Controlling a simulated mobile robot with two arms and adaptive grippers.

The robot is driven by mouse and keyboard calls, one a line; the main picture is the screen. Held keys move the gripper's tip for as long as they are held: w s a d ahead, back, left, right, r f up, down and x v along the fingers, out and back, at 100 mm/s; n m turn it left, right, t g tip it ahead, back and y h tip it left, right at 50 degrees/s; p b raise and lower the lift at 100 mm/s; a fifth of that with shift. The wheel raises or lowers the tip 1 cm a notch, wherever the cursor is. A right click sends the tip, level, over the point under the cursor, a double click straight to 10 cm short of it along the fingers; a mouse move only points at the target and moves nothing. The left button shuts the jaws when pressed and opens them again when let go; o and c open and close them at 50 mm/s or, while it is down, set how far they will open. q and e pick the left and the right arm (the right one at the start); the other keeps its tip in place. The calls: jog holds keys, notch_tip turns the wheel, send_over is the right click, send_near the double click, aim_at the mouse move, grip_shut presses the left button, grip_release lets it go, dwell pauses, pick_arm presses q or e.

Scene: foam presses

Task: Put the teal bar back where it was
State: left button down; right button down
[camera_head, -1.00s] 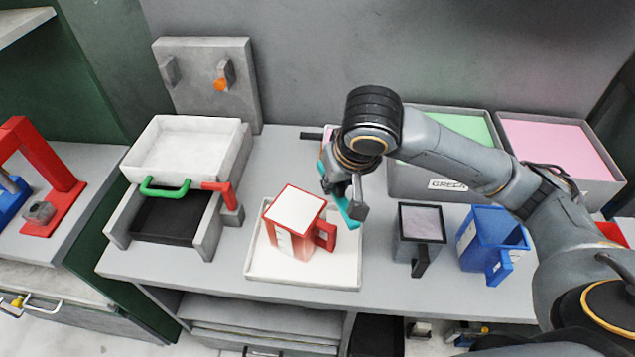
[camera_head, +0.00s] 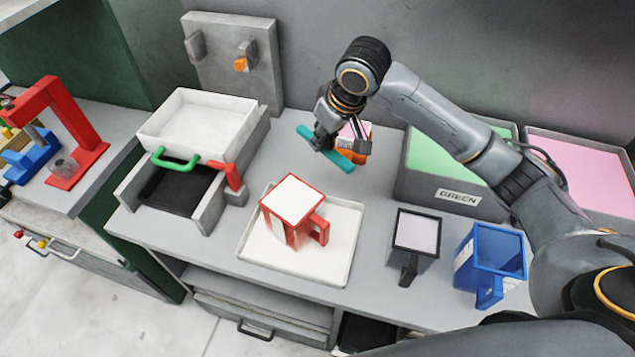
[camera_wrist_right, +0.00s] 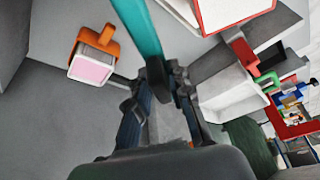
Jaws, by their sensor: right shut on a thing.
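The teal bar (camera_head: 346,161) is held by my right gripper (camera_head: 326,140), above the back middle of the grey bench. It slants down to the right in the head view. In the right wrist view the bar (camera_wrist_right: 138,28) runs up from between the fingers (camera_wrist_right: 162,85), which are shut on it. A grey board (camera_head: 232,62) with two pegs stands upright at the back left of the bench; one peg has an orange tip (camera_head: 240,65). My gripper is to the right of this board and apart from it. My left gripper is not in view.
A red jug (camera_head: 292,215) stands on a white tray (camera_head: 335,268). An orange cup (camera_wrist_right: 92,62) stands close behind the gripper. Dark (camera_head: 415,240) and blue (camera_head: 490,262) jugs and the GREEN bin (camera_head: 425,183) are on the right. A white tray (camera_head: 190,140) with a green handle sits left.

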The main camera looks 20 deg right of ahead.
jog(key=w+f, duration=0.1)
jog(key=f, duration=0.3)
jog(key=w+f+n+b, duration=0.1)
jog(key=f, duration=0.3)
jog(key=w+f+n+y+b, duration=0.1)
jog(key=w+f, duration=0.1)
jog(key=f, duration=0.3)
jog(key=shift+f, duration=1.95)
jog(key=shift+a, duration=0.1)
jog(key=c, duration=1.2)
grip_release()
jog(key=shift+f, duration=0.15)
jog(key=v, duration=1.2)
jog(key=shift+b, duration=0.4)
